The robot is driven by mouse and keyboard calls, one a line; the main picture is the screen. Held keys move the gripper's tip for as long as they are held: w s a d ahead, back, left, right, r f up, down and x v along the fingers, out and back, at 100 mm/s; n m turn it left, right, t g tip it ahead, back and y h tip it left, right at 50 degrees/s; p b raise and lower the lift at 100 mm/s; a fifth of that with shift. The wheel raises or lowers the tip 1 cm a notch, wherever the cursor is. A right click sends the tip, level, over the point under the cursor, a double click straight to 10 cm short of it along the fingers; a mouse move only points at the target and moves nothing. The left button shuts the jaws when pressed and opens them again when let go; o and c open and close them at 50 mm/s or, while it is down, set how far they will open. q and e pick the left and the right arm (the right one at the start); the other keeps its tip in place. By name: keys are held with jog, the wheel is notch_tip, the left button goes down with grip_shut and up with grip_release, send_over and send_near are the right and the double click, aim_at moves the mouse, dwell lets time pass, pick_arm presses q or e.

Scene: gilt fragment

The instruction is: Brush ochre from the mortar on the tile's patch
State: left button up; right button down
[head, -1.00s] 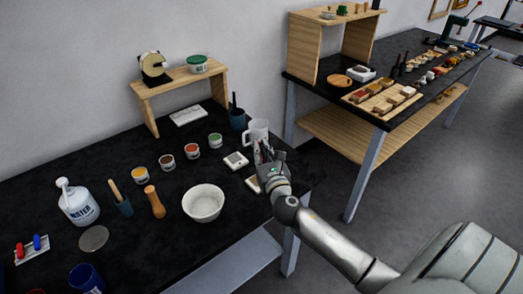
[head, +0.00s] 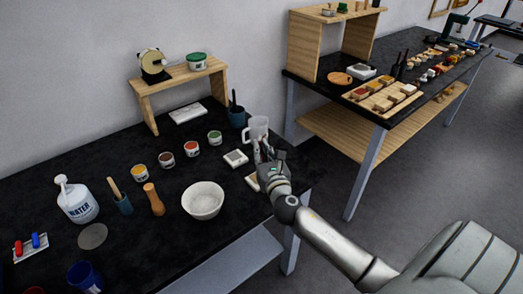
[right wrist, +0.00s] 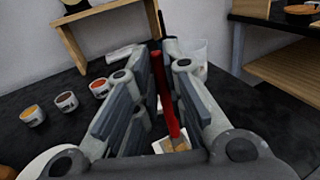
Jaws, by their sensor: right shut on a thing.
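The mortar (head: 203,205), a white bowl, stands near the table's front edge, left of my right gripper (head: 264,153). That gripper is shut on a red-handled brush (right wrist: 165,95), held steeply between the fingers in the right wrist view. The brush's lower end meets a tan area on a pale-edged tile (right wrist: 160,147); whether it touches is unclear. Ochre in the mortar cannot be made out. My left gripper is out of view.
A clear jug (head: 258,128) stands just behind the gripper. Several paint pots, such as the yellow one (head: 140,173), line the table. A wooden pestle (head: 154,199), water bottle (head: 76,202) and blue cup (head: 85,277) are left. A small wooden shelf (head: 178,79) stands behind.

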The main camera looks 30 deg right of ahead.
jog(key=shift+f+b, duration=0.35)
jog(key=shift+f, duration=0.15)
jog(key=shift+p, duration=0.85)
dwell(3.2)
